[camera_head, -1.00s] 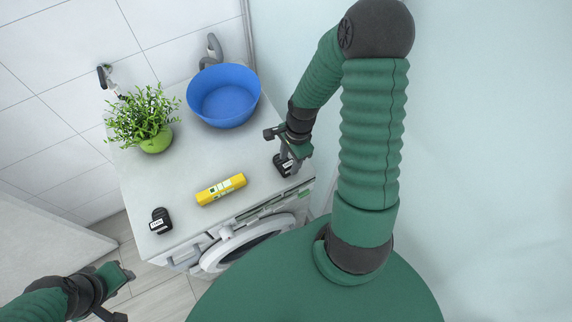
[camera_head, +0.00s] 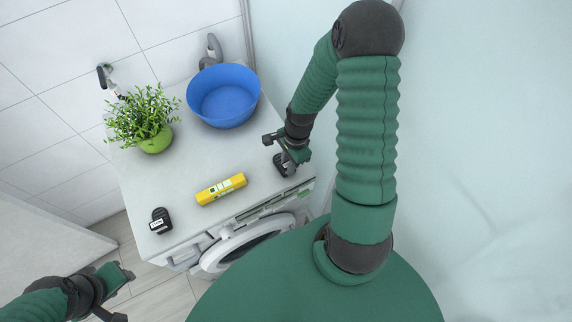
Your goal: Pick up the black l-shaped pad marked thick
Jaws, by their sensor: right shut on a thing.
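A black pad (camera_head: 283,166) is at the right edge of the white counter, between the fingers of my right gripper (camera_head: 284,155). The gripper is shut on it and partly covers it, so its label cannot be read. Whether the pad touches the counter is hard to tell. A second black pad (camera_head: 160,220) with a small white label lies at the counter's front left; its print is too small to read. My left gripper (camera_head: 122,296) is open and empty at the lower left, away from the counter.
The counter (camera_head: 190,163) sits over a white washing machine (camera_head: 248,248). A blue bowl (camera_head: 224,100) and a green potted plant (camera_head: 154,141) stand behind. The counter's middle is clear.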

